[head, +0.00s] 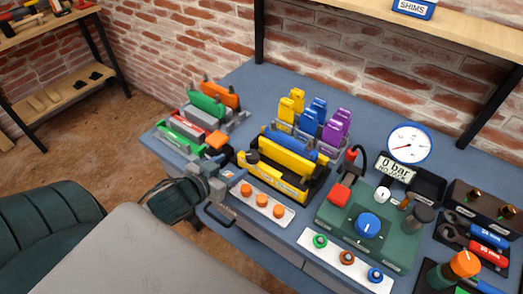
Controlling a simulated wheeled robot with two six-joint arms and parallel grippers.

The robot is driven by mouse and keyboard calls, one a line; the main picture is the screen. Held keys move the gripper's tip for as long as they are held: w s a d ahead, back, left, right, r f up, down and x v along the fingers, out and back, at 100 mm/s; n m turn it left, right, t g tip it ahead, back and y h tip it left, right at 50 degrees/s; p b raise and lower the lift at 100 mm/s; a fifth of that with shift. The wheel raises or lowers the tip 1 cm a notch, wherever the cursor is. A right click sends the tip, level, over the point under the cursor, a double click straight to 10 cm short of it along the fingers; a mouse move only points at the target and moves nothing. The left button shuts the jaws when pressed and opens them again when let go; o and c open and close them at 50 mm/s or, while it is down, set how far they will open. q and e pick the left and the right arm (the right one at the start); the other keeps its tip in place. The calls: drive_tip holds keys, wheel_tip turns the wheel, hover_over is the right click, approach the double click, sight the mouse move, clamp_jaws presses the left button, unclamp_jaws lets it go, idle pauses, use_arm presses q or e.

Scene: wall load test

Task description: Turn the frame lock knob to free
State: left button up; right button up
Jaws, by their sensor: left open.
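The yellow frame (284,170) stands on the blue bench in the middle, with a blue block in its upper part. A dark round knob (252,157) sits at its left end; it may be the frame lock knob, but no label is readable and I cannot tell its setting. My left gripper (232,176) is open, just left of the frame and below the dark knob, apparently apart from it. My right gripper is not in view.
A white strip with orange knobs (262,200) lies close in front of my left gripper. Coloured blocks in racks (207,104) stand behind left. A green unit with a blue knob (368,225) and a gauge (409,143) reading near zero stand right.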

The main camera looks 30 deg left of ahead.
sight(251, 155)
use_arm(q)
drive_tip(key=x, duration=1)
drive_tip(key=shift+w+d+f+p, duration=0.2)
drive_tip(key=shift+d+p, duration=0.1)
drive_tip(key=c, duration=1)
